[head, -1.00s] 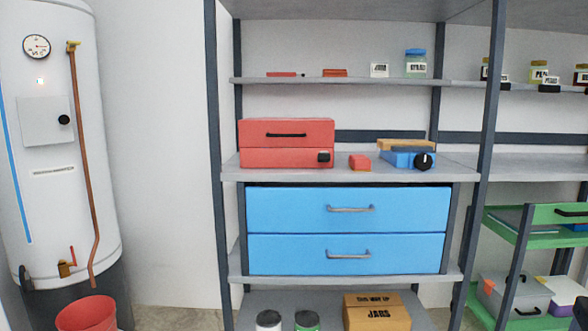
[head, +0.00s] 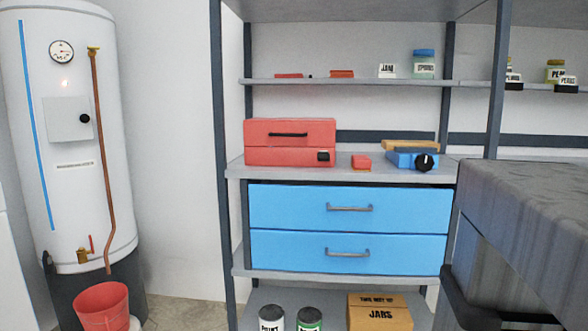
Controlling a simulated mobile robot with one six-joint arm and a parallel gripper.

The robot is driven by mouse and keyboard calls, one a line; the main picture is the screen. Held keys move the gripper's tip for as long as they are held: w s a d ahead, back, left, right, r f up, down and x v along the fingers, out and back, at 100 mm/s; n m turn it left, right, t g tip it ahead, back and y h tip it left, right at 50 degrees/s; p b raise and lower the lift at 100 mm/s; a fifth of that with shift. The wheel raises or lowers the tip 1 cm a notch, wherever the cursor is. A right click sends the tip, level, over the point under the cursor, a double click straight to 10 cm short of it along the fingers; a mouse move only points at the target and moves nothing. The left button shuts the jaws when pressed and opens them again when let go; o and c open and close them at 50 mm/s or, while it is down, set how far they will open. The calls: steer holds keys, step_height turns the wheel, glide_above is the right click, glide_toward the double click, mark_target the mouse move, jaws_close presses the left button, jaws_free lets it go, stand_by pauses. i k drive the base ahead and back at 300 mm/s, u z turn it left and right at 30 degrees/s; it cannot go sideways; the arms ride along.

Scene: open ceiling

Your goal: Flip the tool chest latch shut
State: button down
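The red tool chest (head: 290,156) sits on the middle shelf at the left, with its lid (head: 265,132) down or nearly so and a dark handle (head: 289,135) on its front. A small black latch (head: 323,156) is on the lower front at the right, below the lid seam. Whether it is flipped open or shut is too small to tell. My gripper is not in view.
A small red block (head: 361,162) and a blue box with a black knob (head: 411,160) stand right of the chest. Blue drawers (head: 349,208) are below. Paint cans (head: 272,319) and a cardboard box (head: 379,312) are lower. A water heater (head: 78,200) and red bucket (head: 102,304) stand left.

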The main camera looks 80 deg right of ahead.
mark_target(323, 156)
steer(key=u, duration=0.25)
steer(key=i, duration=0.8)
steer(key=z, duration=4)
steer(key=i, duration=0.1)
steer(key=u, duration=2.45)
